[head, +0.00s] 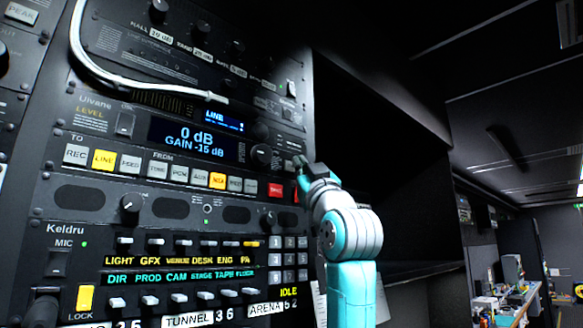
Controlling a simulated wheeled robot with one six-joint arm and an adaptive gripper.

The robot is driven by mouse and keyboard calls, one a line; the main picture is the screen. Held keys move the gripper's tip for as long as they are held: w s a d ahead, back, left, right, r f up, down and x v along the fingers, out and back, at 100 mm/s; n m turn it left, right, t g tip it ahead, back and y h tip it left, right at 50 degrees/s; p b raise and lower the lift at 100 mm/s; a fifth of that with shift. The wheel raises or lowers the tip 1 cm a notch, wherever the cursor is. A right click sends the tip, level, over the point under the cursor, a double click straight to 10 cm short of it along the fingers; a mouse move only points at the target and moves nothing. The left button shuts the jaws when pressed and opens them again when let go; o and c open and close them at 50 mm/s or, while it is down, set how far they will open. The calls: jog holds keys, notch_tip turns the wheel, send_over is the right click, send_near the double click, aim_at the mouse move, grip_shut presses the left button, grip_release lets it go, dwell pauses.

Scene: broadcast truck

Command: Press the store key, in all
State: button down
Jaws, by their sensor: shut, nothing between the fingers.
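A rack panel marked Ulvane (90,118) carries a display (190,138) reading LINE, 0 dB and GAIN -15 dB. Below it is a row of keys. The LINE key (104,159) is lit yellow and another key (217,181) is lit orange. A red key (275,190) sits at the right end of the row; its lettering is too small to read, so I cannot tell whether it is the store key. My gripper (299,164) is shut and empty, just up and right of the red key, beside the panel's right edge. Contact is not visible.
A white cable (90,62) loops across the unit above. The Keldru panel (70,228) below has sliders, a numeric keypad (288,258) and a yellow LOCK key (84,298). A dark recess opens right of the rack. A cluttered desk (505,300) stands far right.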

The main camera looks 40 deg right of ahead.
jog(key=shift+s, duration=0.25)
jog(key=s, duration=0.5)
jog(key=shift+d, duration=0.1)
dwell(0.4)
dwell(0.8)
